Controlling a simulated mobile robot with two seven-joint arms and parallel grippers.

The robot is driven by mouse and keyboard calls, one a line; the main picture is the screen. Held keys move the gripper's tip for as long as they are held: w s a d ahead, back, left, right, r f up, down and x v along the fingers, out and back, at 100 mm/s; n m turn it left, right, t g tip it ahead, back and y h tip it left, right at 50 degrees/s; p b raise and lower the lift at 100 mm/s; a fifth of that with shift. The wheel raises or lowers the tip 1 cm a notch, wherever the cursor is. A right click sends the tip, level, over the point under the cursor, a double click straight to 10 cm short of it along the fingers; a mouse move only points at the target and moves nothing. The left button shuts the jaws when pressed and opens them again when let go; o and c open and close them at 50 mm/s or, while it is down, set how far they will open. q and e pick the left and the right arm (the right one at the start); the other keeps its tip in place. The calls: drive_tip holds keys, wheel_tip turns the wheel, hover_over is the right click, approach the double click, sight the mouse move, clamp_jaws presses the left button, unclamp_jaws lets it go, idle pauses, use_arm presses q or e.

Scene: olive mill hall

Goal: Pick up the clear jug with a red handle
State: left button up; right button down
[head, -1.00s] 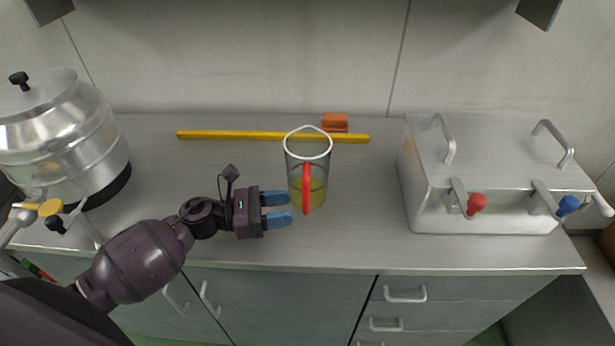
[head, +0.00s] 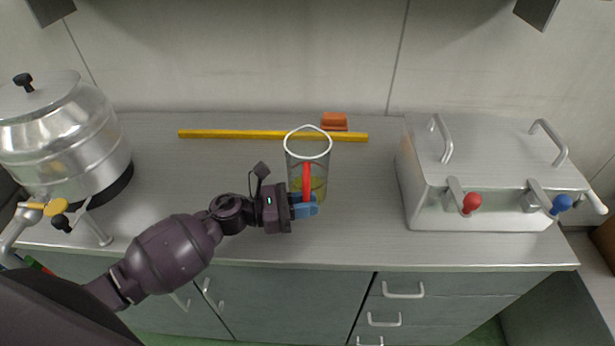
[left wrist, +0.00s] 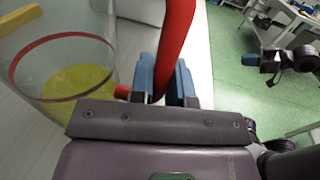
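The clear jug (head: 320,160) with a red handle stands upright on the counter, holding yellow-green liquid low inside. Its red handle (head: 306,180) faces the front. My left gripper (head: 305,206) is at the lower part of the handle, one blue finger on each side. In the left wrist view the red handle (left wrist: 176,35) runs down between the two fingers (left wrist: 164,85), which look closed on it. The jug's wall (left wrist: 100,25) shows there at the left.
A yellow bar (head: 240,134) and an orange block (head: 334,121) lie behind the jug. A steel pot with a tap (head: 65,130) stands left. A metal box with red and blue knobs (head: 480,150) stands right. The counter (head: 365,220) beside the jug is clear.

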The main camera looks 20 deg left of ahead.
use_arm(q)
clamp_jaws()
